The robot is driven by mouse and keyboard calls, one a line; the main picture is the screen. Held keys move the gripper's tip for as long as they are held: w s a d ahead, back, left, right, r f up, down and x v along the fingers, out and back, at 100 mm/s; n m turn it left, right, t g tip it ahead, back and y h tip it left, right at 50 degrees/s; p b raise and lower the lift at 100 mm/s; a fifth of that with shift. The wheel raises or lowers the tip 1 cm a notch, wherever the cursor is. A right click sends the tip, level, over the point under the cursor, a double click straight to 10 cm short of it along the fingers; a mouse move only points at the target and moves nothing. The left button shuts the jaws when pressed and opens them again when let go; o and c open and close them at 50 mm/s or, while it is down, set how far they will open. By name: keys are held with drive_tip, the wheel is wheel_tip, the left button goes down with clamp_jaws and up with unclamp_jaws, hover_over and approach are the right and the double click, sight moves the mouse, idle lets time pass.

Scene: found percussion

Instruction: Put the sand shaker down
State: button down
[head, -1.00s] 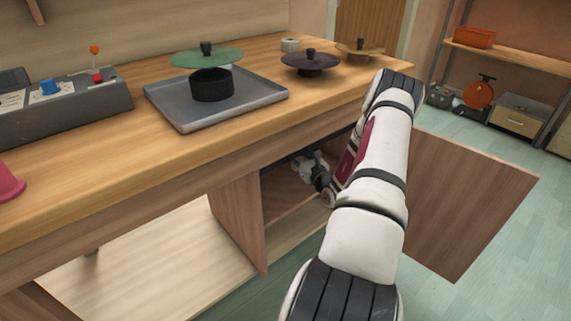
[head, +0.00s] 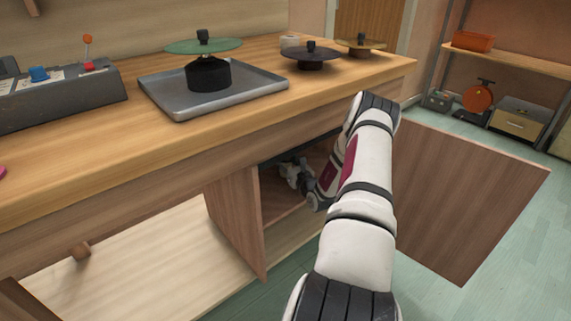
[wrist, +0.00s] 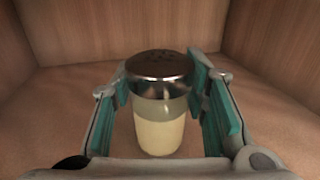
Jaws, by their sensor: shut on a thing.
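The sand shaker (wrist: 158,125) is a clear jar with pale sand in it and a dark metal pierced lid. It is upright between the teal pads of my gripper (wrist: 158,88) in the wrist view, and my gripper is shut on it. Below and behind it is the cupboard floor (wrist: 75,85); I cannot tell whether its base touches this floor. In the head view my gripper (head: 287,170) is inside the open cupboard under the counter, and the shaker is hidden there.
Wooden cupboard walls (wrist: 255,45) enclose the gripper at the back and sides. The open cupboard door (head: 470,200) stands right of my arm. On the counter (head: 120,150) above are a metal tray (head: 255,87), several disc-topped stands and a control box (head: 60,105).

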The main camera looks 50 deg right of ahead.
drive_tip(key=shift+f, duration=0.1)
drive_tip(key=c, duration=1)
unclamp_jaws()
drive_tip(key=shift+o, duration=0.3)
drive_tip(key=shift+r, duration=0.25)
drive_tip(key=p+v, duration=0.3)
drive_tip(key=v, duration=0.9)
drive_tip(key=shift+f, duration=0.1)
